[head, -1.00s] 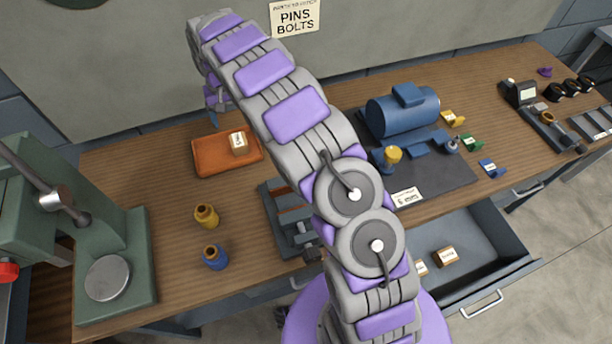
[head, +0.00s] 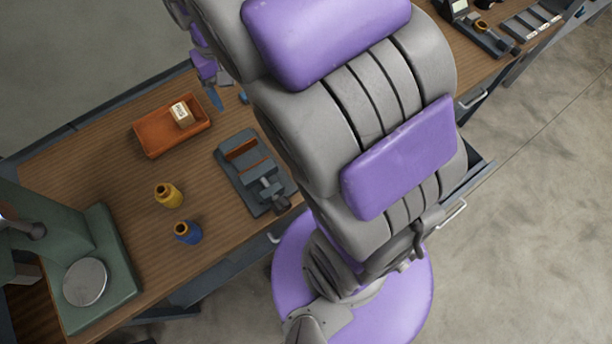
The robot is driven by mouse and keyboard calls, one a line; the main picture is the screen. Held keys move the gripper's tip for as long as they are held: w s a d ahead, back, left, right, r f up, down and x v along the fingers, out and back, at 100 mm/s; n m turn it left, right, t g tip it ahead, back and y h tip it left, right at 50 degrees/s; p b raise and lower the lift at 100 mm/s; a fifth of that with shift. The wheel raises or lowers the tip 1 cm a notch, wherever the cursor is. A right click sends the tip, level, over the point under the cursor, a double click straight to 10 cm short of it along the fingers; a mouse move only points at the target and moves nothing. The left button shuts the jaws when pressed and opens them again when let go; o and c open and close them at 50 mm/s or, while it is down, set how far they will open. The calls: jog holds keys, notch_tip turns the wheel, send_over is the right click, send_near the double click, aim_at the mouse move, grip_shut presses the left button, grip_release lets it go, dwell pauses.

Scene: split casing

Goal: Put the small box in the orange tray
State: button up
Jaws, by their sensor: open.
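The orange tray (head: 153,147) lies on the wooden bench at the upper left of the head view. A small pale box with a tan side and a label (head: 181,115) sits inside it, toward the right end. My gripper (head: 214,99) is just right of the tray, apart from the box, and only partly seen beside my large arm links. It is open, with nothing seen between its fingers.
A grey vise (head: 254,172) stands right of the tray. A green press (head: 105,268) is at lower left. My arm hides much of the bench.

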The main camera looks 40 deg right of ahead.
jog(key=s+f+n, duration=0.1)
jog(key=s, duration=2.2)
jog(key=shift+s+d+f+g+y, duration=0.15)
jog(key=shift+f+g+y, duration=0.2)
jog(key=shift+g+y, duration=0.05)
